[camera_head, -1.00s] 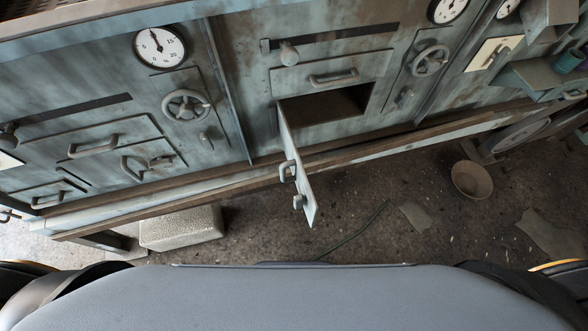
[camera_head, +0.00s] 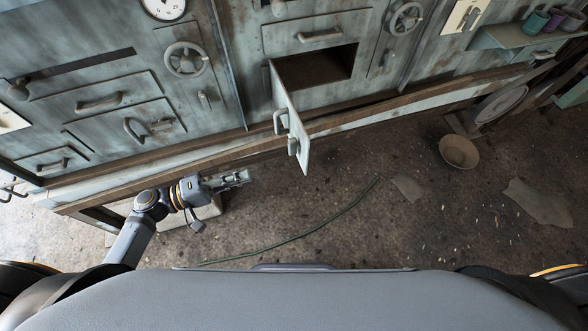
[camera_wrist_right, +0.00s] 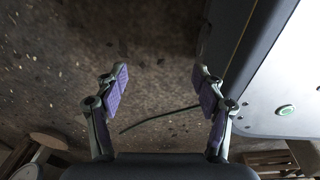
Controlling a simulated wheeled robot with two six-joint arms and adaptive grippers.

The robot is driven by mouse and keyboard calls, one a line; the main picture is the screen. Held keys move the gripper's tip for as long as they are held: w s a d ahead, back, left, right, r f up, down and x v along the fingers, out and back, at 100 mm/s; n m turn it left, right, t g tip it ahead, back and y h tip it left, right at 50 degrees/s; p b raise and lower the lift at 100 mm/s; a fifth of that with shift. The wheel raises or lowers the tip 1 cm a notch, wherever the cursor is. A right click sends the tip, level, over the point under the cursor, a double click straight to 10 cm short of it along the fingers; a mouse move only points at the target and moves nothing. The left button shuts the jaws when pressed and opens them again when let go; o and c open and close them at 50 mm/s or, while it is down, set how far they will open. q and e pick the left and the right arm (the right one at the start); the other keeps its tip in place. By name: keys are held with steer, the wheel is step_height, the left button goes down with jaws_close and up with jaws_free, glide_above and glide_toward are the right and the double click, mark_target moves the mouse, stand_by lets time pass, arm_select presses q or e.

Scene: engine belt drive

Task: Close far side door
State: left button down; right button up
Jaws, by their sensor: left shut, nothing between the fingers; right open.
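The open door (camera_head: 290,118) is a narrow blue-grey panel in the head view. It stands out from the left edge of a dark rectangular opening (camera_head: 322,66) in the worn blue-grey cabinet. A grey handle (camera_head: 281,122) shows on its left face. My left gripper (camera_head: 243,177) is shut and empty, below and to the left of the door and apart from it. My right gripper (camera_wrist_right: 160,75) is open and empty in the right wrist view, over the bare floor. The right arm does not show in the head view.
The cabinet has a wooden rail (camera_head: 205,163) along its lower edge. A bowl (camera_head: 459,152) and a thin green cable (camera_head: 318,228) lie on the floor. Floor before the door is mostly clear.

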arm_select(q)
steer(key=p, duration=0.1)
glide_toward(304, 157)
steer(key=x, duration=0.6)
steer(key=shift+d, duration=0.25)
steer(key=shift+w+d+f, duration=0.1)
steer(key=shift+d, duration=0.05)
arm_select(e)
steer(key=shift+s+r, duration=0.15)
steer(key=shift+r, duration=0.25)
